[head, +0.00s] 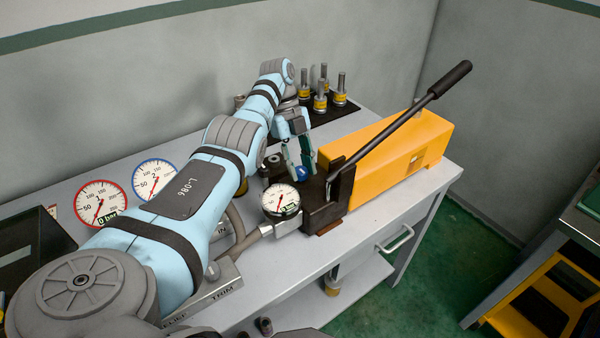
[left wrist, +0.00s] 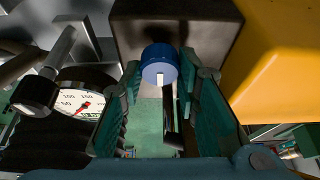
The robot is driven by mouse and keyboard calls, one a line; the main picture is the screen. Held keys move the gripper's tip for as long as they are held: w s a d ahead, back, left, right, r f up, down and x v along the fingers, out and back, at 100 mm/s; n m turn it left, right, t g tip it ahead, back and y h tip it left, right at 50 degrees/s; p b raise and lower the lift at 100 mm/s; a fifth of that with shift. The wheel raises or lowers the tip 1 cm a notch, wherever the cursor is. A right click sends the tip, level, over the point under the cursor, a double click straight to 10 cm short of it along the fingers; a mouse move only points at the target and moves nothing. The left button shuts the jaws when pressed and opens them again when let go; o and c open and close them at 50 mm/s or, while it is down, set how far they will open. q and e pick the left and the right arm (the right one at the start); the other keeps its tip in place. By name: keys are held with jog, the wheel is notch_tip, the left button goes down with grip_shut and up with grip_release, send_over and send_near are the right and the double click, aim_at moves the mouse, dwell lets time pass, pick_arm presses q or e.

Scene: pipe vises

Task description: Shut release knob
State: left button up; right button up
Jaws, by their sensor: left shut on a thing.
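The release knob (head: 302,173) is small and blue, on the dark block (head: 322,213) at the front end of the orange hand pump (head: 395,155). In the left wrist view the knob (left wrist: 159,58) is a blue cap with a white mark, against the dark block. My left gripper (head: 303,168) reaches down to the knob from above. Its green fingers (left wrist: 160,72) lie on either side of the knob, shut on it. The fingers hide part of the knob's sides. My right gripper is in neither view.
A pressure gauge (head: 281,199) with a red needle sits beside the block. The pump's long black lever (head: 400,118) slants up to the right. Yellow-banded fittings (head: 320,102) stand on a dark mat behind. Two target dials (head: 100,203) are at left. The bench's right front is clear.

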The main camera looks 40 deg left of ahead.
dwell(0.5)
pick_arm(q)
jog(key=o, duration=1.2)
jog(key=shift+c, duration=0.2)
